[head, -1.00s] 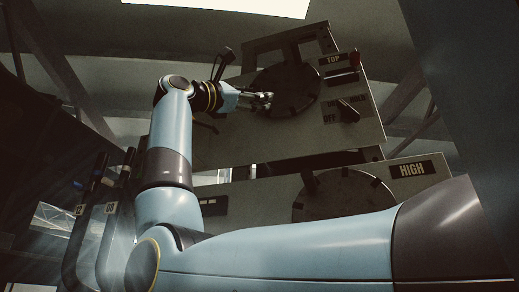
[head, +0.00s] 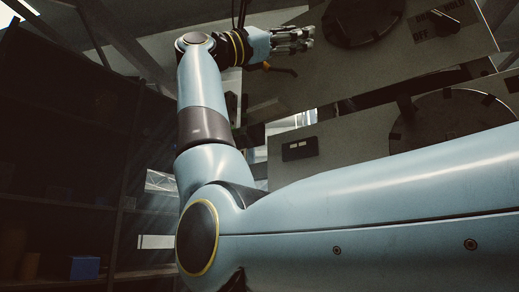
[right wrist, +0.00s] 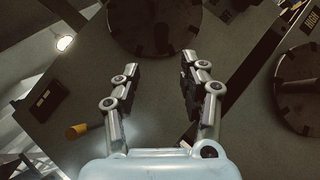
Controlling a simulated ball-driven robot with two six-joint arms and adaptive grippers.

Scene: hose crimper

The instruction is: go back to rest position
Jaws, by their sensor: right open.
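My right gripper (head: 306,39) is at the top of the head view, in front of the crimper's upper panel (head: 370,75). In the right wrist view the gripper (right wrist: 158,75) is open, with nothing between its fingers. The upper round die head (head: 362,18) is to the right of the fingertips in the head view. In the right wrist view the die head (right wrist: 155,22) lies beyond the fingertips, apart from them. My left gripper is not in view.
A second round head (head: 450,120) sits on the lower panel (head: 335,150), partly behind my arm. A dark shelf (head: 60,195) with a blue box (head: 84,267) stands at left. A yellow-tipped lever (right wrist: 77,131) shows in the right wrist view.

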